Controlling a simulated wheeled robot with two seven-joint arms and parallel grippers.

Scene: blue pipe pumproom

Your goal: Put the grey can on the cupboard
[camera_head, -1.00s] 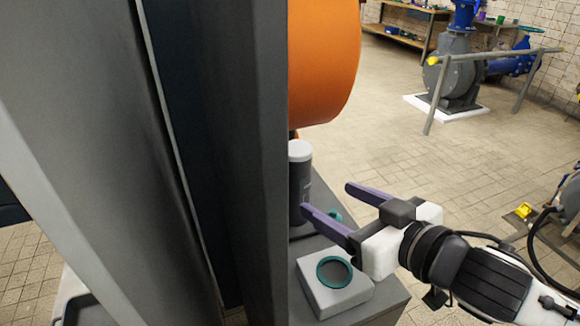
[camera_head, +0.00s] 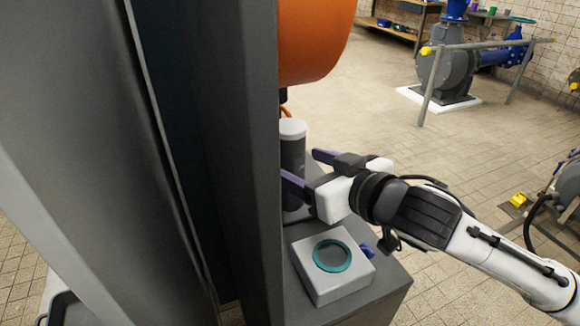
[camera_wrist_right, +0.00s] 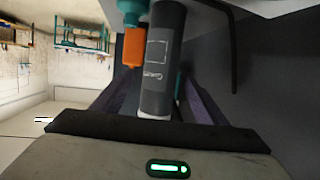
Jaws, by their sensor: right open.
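The grey can (camera_head: 292,155) is a dark grey cylinder with a light grey top, standing on a grey surface beside the large dark upright panel. My right gripper (camera_head: 300,165) is open, with its purple fingers at the can, one on each side. In the right wrist view the can (camera_wrist_right: 163,65) is between the two fingers; I cannot tell whether either touches it. The grey cupboard (camera_head: 385,300) is at the bottom, partly cut off by the frame. My left gripper is not in view.
A pale square block with a teal ring (camera_head: 333,257) sits in front of the can. A large orange cylinder (camera_head: 316,40) hangs above the can. The dark panel (camera_head: 235,160) blocks the left. In the wrist view a teal and orange object (camera_wrist_right: 133,45) stands beside the can.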

